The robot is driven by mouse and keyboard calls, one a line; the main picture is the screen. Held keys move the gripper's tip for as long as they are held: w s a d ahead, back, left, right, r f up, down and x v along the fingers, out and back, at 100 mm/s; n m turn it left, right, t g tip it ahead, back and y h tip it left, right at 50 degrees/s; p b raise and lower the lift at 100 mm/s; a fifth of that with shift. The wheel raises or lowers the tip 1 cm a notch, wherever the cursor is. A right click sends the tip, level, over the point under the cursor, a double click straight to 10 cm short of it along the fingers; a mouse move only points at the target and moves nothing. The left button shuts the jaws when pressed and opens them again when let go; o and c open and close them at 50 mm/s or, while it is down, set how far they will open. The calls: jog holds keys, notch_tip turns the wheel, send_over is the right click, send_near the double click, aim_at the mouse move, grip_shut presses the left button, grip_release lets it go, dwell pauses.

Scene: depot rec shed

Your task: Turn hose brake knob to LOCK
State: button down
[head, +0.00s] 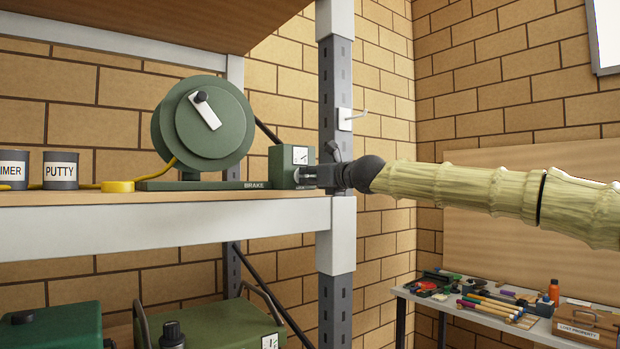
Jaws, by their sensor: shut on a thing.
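The green hose reel (232,125) stands on the shelf on a green base (200,185) marked BRAKE. At the base's right end is a green brake box (281,163) with a white dial plate (300,155). My gripper (304,177) reaches in from the right and is shut at the box's front, on the brake knob. The knob is hidden by the fingers, so its angle cannot be told. The marks on the plate are too small to read.
A grey shelf post (336,95) stands right behind my gripper. Tins marked PUTTY (61,171) and IMER, and a yellow hose end (117,186), are left of the reel. Green cases (215,325) sit below. A bench (560,333) with tools is at the lower right.

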jog(key=shift+d+r, duration=0.1)
jog(key=shift+r, duration=0.1)
jog(key=c, duration=1.5)
grip_release()
jog(key=shift+f, duration=0.1)
jog(key=shift+o, duration=0.2)
jog(key=v, duration=1.2)
